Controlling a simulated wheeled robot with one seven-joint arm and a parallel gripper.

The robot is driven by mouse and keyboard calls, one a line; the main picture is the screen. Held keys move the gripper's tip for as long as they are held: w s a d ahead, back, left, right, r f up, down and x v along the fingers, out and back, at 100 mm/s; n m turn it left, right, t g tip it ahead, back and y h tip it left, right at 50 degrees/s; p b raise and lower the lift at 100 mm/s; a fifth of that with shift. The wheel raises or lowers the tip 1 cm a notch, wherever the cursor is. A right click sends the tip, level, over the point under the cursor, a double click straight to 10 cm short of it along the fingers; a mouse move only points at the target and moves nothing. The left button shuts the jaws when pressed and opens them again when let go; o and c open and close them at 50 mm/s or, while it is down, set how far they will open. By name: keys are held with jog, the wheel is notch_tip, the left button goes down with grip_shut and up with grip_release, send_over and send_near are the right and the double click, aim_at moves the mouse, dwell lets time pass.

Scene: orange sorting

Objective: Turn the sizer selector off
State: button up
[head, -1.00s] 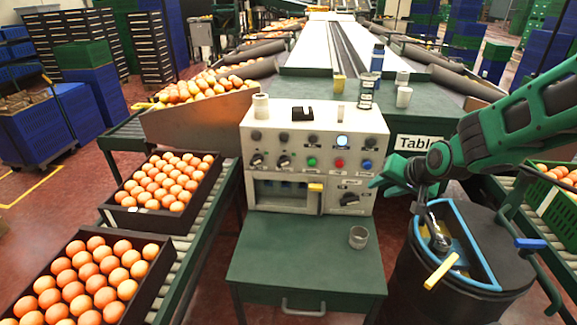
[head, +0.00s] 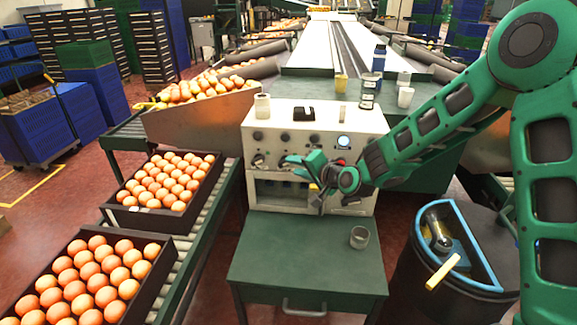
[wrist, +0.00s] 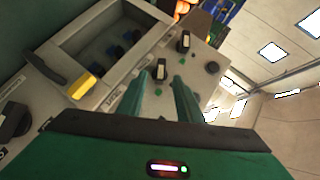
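Two small black selector knobs with pale pointers show on the panel in the wrist view, a nearer knob (wrist: 160,70) and a farther knob (wrist: 183,42). I cannot read which one is labelled sizer. My gripper (wrist: 159,80) is open and empty, its two green fingers apart, with the nearer knob showing between and beyond the tips; contact cannot be told. In the head view my gripper (head: 292,163) is in front of the control panel (head: 290,117) and hides the nearer knob. The left knob (head: 258,160) stays visible there.
A yellow handle (wrist: 82,86) sits beside the panel's recessed tray (wrist: 95,40). A large black knob (wrist: 14,120) is at the wrist view's left.

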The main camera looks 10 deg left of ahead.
aim_at(287, 164)
jog(key=shift+x, duration=2.7)
jog(key=shift+c, duration=0.4)
jog(key=c, duration=0.7)
